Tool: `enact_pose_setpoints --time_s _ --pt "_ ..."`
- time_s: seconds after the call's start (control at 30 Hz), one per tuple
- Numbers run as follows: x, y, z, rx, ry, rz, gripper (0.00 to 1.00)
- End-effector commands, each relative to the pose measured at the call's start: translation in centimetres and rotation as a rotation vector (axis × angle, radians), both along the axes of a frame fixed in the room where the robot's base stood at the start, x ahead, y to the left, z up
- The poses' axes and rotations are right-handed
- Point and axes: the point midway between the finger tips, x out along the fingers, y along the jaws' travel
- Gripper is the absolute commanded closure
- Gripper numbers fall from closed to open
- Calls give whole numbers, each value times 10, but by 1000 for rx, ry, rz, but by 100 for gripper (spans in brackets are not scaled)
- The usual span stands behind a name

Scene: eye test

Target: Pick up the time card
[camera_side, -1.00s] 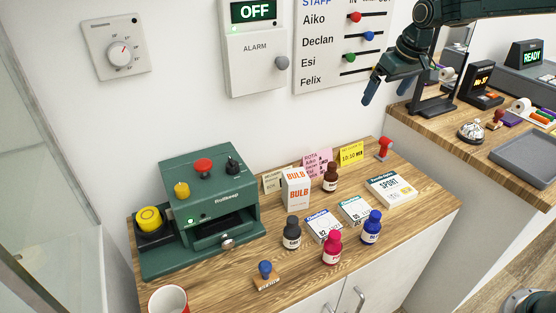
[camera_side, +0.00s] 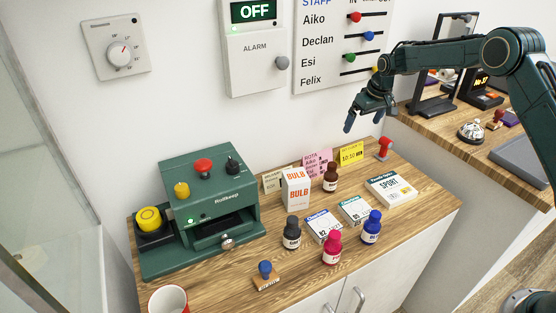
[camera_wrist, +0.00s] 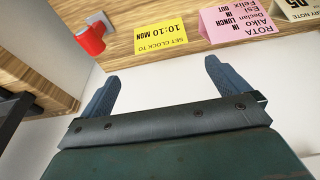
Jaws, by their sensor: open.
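No item in view is plainly labelled as a time card. My gripper (camera_side: 363,120) is open and empty, in the air in front of the wall above the counter's back right. In the wrist view its two fingers (camera_wrist: 162,70) are spread with nothing between them. A yellow note (camera_wrist: 161,38) reading 10:10 MON stands beyond the fingertips.
A red object (camera_wrist: 90,40) stands at the back. Free wood shows at front right.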

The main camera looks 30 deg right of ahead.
Motion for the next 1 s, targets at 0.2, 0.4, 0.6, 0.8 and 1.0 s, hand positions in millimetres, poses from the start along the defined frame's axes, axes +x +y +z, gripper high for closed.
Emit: enact_pose_setpoints --time_s 0.2,0.4,0.6,0.8,1.0 --pt "2 0 -12 1 3 0 0" --pt "9 1 -37 1 3 0 0" --pt "17 1 -65 0 2 0 0" --pt "22 1 -80 0 1 0 0" --pt "23 1 -83 0 0 0 0"
